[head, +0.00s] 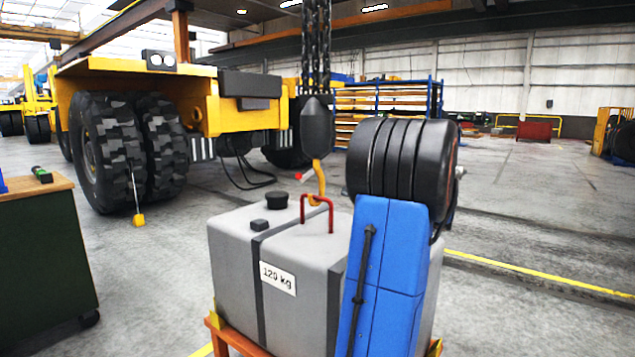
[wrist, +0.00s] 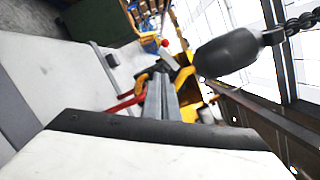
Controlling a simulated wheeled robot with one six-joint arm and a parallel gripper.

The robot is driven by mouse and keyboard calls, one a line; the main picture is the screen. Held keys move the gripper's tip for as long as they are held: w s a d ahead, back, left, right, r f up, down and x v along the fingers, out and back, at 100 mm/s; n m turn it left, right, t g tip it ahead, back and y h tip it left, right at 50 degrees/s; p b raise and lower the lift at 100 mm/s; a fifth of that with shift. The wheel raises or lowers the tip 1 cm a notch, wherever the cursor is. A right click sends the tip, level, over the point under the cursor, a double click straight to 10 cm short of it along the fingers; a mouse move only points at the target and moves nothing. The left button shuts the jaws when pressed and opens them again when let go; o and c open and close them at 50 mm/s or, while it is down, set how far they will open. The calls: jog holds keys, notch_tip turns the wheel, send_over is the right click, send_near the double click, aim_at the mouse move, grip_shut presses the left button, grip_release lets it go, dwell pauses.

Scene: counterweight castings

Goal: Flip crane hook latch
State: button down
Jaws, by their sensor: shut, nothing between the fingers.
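The yellow-orange crane hook (head: 319,178) hangs from a black hook block (head: 316,124) on chains, in and over the red lifting loop (head: 331,215) of the grey 120 kg casting (head: 225,265). The latch shows its red ball tip (head: 298,175) to the left of the hook. In the wrist view the red ball (wrist: 165,43) stands beyond my fingertips, beside the yellow hook (wrist: 184,76). My gripper (wrist: 158,82) is shut and empty, close in front of the hook. I cannot tell if it touches the latch. In the head view my arm hides the gripper.
The casting rests on an orange stand (head: 238,341). A green cabinet (head: 45,262) with a wooden top stands at left. A yellow vehicle with big black tyres (head: 110,150) is behind. A blue rack (head: 437,100) stands farther back. The floor at right is clear.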

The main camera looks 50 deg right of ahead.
jog(key=shift+s+d+r+h, duration=0.1)
jog(key=shift+s+d+h, duration=0.15)
jog(key=shift+h, duration=0.05)
jog(key=a+r+x, duration=0.1)
jog(key=a+x, duration=0.1)
jog(key=x, duration=1)
jog(key=shift+a+r, duration=0.3)
jog(key=shift+r, duration=0.15)
